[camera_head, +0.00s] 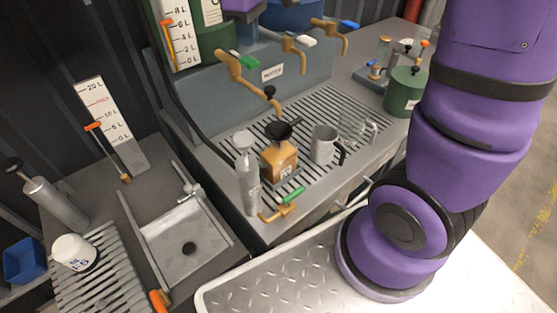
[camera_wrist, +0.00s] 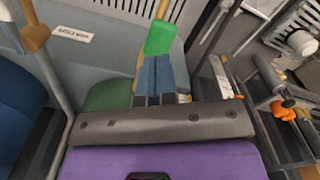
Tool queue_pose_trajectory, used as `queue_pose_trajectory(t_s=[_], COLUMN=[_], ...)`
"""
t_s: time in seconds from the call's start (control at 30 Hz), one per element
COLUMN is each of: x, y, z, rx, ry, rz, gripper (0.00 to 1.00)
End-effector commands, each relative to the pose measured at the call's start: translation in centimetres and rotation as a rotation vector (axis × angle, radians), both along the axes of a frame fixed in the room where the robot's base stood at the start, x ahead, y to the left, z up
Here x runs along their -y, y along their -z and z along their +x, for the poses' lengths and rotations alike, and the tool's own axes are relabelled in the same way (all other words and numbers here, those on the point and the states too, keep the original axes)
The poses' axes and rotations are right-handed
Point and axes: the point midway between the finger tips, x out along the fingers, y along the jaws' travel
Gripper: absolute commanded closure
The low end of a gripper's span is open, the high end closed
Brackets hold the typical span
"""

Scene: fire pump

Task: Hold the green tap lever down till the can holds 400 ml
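A green tap lever (camera_head: 243,60) sits on a brass tap at the grey tank stand in the head view. It shows large in the wrist view (camera_wrist: 160,37). My gripper (camera_wrist: 155,62) has its two blue-grey fingers close together, tips at the near end of the green lever; I see nothing between them. I cannot tell whether they touch it or how far it is pressed. An amber can (camera_head: 279,165) with a black funnel (camera_head: 284,130) stands on the slatted drain counter, with a second green-handled tap (camera_head: 290,197) before it. Its fill level is unreadable.
A silver bottle (camera_head: 247,180), a grey mug (camera_head: 323,145) and a glass jug (camera_head: 355,128) stand beside the can. A sink (camera_head: 185,243) is at left.

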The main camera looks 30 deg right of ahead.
Motion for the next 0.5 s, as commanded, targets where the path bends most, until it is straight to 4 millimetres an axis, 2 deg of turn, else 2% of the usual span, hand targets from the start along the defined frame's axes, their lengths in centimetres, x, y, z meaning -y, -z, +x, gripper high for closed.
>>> queue_pose_trajectory(t_s=[0.5], x=[0.5], y=[-3.4], z=[-2.5], rx=[0.002], ry=[0.000], rz=[0.001], gripper=[1.00])
